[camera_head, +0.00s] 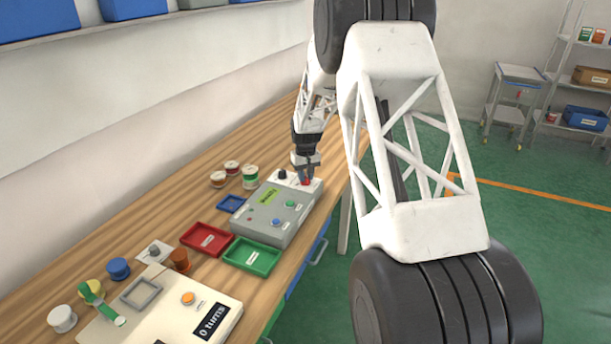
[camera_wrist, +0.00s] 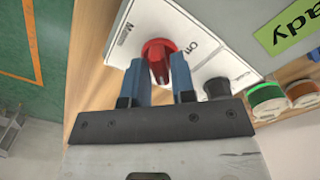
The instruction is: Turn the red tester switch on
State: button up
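The red tester switch (camera_wrist: 159,52) is a round red knob with a raised grip on a white panel (camera_wrist: 205,40) marked "ON" in the wrist view. In the head view the red switch (camera_head: 305,182) shows at the far end of the grey tester box (camera_head: 270,215). My gripper (camera_wrist: 158,75) is over the knob, its two blue fingers on either side of the raised grip. A gap seems to show between the fingers and the grip, so the fingers look open. Contact with the knob's rim cannot be told.
A black knob (camera_wrist: 217,88) sits beside the switch on the panel. Spools (camera_wrist: 268,97) stand near the box. A red tray (camera_head: 207,239), a green tray (camera_head: 251,257) and a cream device (camera_head: 160,315) are nearer on the bench. Open floor lies to the right.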

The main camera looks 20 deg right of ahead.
aim_at(306, 176)
jog(key=shift+o, duration=1.3)
jog(key=shift+r, duration=3.9)
